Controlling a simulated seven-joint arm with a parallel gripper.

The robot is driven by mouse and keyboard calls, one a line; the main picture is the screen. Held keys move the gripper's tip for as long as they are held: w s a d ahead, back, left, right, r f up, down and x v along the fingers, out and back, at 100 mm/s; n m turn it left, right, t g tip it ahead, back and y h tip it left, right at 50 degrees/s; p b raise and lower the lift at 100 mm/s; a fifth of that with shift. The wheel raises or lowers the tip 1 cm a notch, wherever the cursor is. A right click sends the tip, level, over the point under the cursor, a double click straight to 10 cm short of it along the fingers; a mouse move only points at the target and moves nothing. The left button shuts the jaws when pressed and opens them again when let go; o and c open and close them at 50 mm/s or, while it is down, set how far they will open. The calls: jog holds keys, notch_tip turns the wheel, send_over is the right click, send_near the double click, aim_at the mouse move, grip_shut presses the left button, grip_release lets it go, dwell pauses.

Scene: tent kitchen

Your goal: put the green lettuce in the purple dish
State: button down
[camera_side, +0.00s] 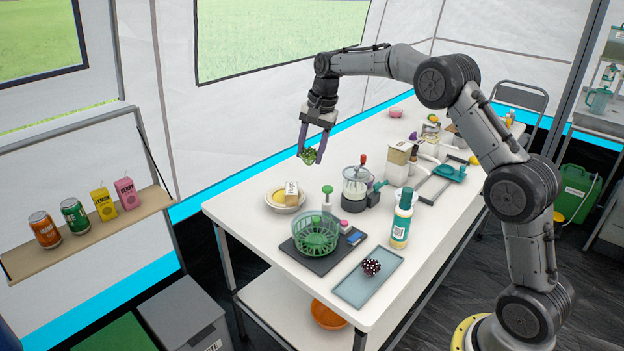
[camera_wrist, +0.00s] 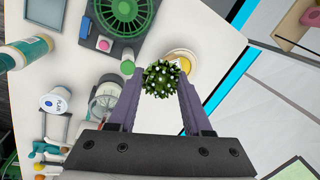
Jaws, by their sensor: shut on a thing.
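My gripper (camera_side: 308,153) is shut on a round green, leafy-looking thing with white specks, which I take for the lettuce (camera_side: 309,157). It hangs in the air above the table's far-left side. In the wrist view the lettuce (camera_wrist: 165,79) sits between the fingertips of my gripper (camera_wrist: 163,82), dark green with white dots. No plainly purple dish shows. A small pinkish dish-like thing (camera_side: 396,112) is at the table's far end, too small to tell clearly.
A cream bowl (camera_side: 272,203) with yellow contents and a small box stands below my gripper. A green basket (camera_side: 316,236) sits on a dark board. A blue tray (camera_side: 350,291) holds a dark speckled ball. A blender-like jar (camera_side: 356,184) and teal-capped bottle (camera_side: 401,222) stand nearby.

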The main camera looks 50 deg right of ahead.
jog(key=w+d+f+m+h, duration=0.15)
jog(key=d+m, duration=0.25)
jog(key=d, duration=0.4)
jog(key=w+d+f+m, duration=0.1)
jog(key=w+d+m, duration=0.2)
jog(key=d, duration=0.5)
jog(key=s+d+f+m+h, duration=0.1)
jog(key=s+d+f+m, duration=0.1)
jog(key=d+f, duration=0.3)
jog(key=s+d+f+m, duration=0.2)
jog(key=d+f+m, duration=0.1)
jog(key=d, duration=0.5)
jog(key=shift+s+a+x, duration=0.15)
jog(key=shift+a+x, duration=0.05)
jog(key=shift+x, duration=1)
jog(key=shift+s+a+x, duration=0.15)
jog(key=shift+x, duration=1)
jog(key=shift+s+a+x, duration=0.1)
jog(key=shift+a+x, duration=0.1)
jog(key=shift+x, duration=1)
jog(key=shift+f, duration=0.15)
jog(key=shift+c, duration=1.2)
grip_release()
